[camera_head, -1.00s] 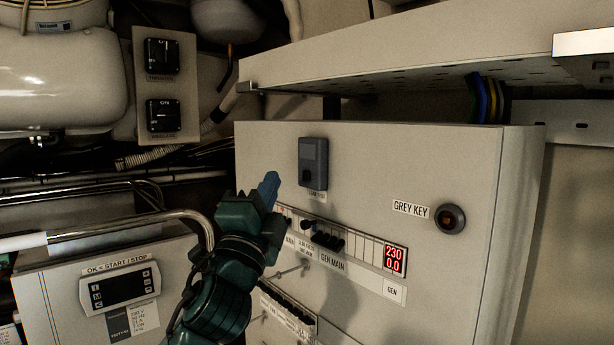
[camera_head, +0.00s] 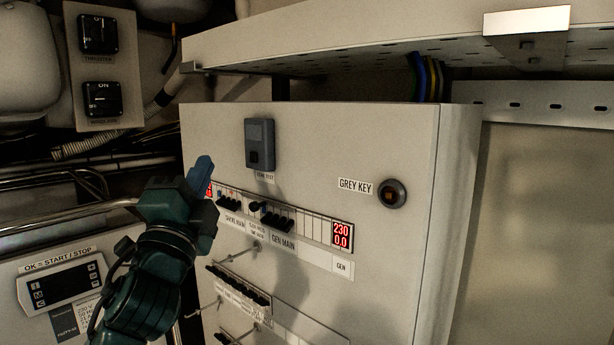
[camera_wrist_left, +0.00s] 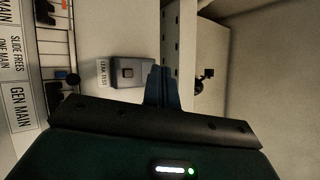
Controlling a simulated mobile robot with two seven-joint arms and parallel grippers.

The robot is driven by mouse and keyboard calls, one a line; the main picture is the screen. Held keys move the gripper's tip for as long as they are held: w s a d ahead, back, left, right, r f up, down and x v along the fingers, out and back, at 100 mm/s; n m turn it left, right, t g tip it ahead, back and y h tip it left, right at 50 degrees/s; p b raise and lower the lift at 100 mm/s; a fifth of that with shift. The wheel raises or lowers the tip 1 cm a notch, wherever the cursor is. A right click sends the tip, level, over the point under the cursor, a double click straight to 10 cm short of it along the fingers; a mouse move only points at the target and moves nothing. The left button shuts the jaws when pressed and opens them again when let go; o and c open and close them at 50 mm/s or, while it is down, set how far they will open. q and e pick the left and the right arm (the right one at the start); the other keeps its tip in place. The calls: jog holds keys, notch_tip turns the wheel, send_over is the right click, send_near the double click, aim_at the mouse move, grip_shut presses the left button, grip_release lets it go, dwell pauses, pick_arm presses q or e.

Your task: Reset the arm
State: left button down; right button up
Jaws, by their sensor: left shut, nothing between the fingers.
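My left gripper (camera_head: 203,172) is dark green with blue fingers. It is shut and empty, held in front of the left part of the grey electrical cabinet (camera_head: 330,150), with its fingers pointing up. In the head view it is left of and a little below the grey-blue test box (camera_head: 260,144). In the left wrist view the shut fingers (camera_wrist_left: 161,86) show beside the same box (camera_wrist_left: 132,72). Whether the fingers touch the cabinet cannot be told. My right gripper is not in view.
The cabinet carries a breaker row (camera_head: 270,217), a red display (camera_head: 341,235) and a round key switch (camera_head: 392,194). A shelf (camera_head: 330,45) overhangs it. A metal handrail (camera_head: 50,216) and a control panel (camera_head: 60,285) are at left. Two rotary switches (camera_head: 98,65) are at upper left.

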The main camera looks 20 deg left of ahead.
pick_arm(q)
jog(key=w+d+f+n+g+h, duration=0.1)
jog(key=d+f+n+g+h, duration=0.15)
jog(key=f, duration=1.15)
jog(key=w+d+f+n+g+h, duration=0.1)
jog(key=w+d+f+g+h, duration=0.2)
jog(key=f, duration=1.1)
jog(key=s+d+f+n+g+h+p, duration=0.1)
jog(key=s+d+f+n+g, duration=0.3)
jog(key=s+f, duration=0.6)
jog(key=s+d+f+n+g+h, duration=0.2)
jog(key=s+d+f+n+g, duration=0.1)
jog(key=s+d+f, duration=0.4)
jog(key=s+f, duration=0.3)
jog(key=f, duration=0.4)
jog(key=shift+s+f+n+g+p, duration=0.15)
jog(key=shift+f+n+g+p, duration=0.2)
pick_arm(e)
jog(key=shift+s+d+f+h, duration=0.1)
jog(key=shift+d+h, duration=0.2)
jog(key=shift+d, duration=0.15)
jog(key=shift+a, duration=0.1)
